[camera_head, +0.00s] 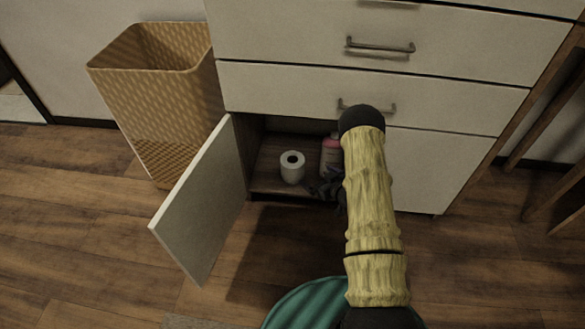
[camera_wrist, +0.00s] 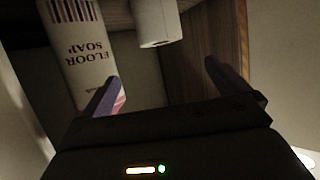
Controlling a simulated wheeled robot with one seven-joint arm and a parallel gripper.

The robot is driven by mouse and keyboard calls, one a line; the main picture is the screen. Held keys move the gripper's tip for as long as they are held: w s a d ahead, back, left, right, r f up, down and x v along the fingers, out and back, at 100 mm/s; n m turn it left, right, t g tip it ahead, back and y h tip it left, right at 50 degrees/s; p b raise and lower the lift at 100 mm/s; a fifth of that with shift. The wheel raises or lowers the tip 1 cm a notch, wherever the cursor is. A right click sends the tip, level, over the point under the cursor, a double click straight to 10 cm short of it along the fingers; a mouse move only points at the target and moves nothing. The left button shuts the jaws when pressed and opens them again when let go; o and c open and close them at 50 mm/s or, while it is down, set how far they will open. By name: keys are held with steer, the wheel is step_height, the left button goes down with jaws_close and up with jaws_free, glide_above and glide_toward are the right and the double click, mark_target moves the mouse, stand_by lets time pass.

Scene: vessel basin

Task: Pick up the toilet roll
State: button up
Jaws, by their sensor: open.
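A white toilet roll (camera_head: 292,167) stands upright on the floor of the open lower cabinet, near its left side. In the wrist view the toilet roll (camera_wrist: 157,22) is at the top, beyond the fingertips and between their lines. My gripper (camera_wrist: 160,80) is open and empty. Its two fingers are apart, with the left one overlapping the floor soap bottle in the picture. In the head view my gripper is dark and mostly hidden beside my arm at the cabinet opening, right of the roll.
A floor soap bottle (camera_wrist: 82,50) stands beside the roll; it shows pink in the head view (camera_head: 330,156). The open cabinet door (camera_head: 203,205) juts out at left. A woven basket (camera_head: 160,95) stands left of the cabinet. Closed drawers (camera_head: 290,90) are above.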

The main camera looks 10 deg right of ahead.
steer(key=b, duration=0.8)
glide_toward(293, 160)
steer(key=x, duration=0.2)
steer(key=f+x, duration=0.1)
steer(key=x, duration=0.1)
steer(key=shift+w, duration=0.1)
steer(key=shift+w+a, duration=0.15)
steer(key=shift+w, duration=0.2)
steer(key=b+x, duration=0.2)
steer(key=shift+f+b, duration=0.1)
steer(key=shift+b, duration=0.2)
steer(key=b+x, duration=0.2)
steer(key=x, duration=0.1)
steer(key=shift+b, duration=0.3)
steer(key=shift+w+a+r, duration=0.1)
steer(key=shift+r, duration=0.2)
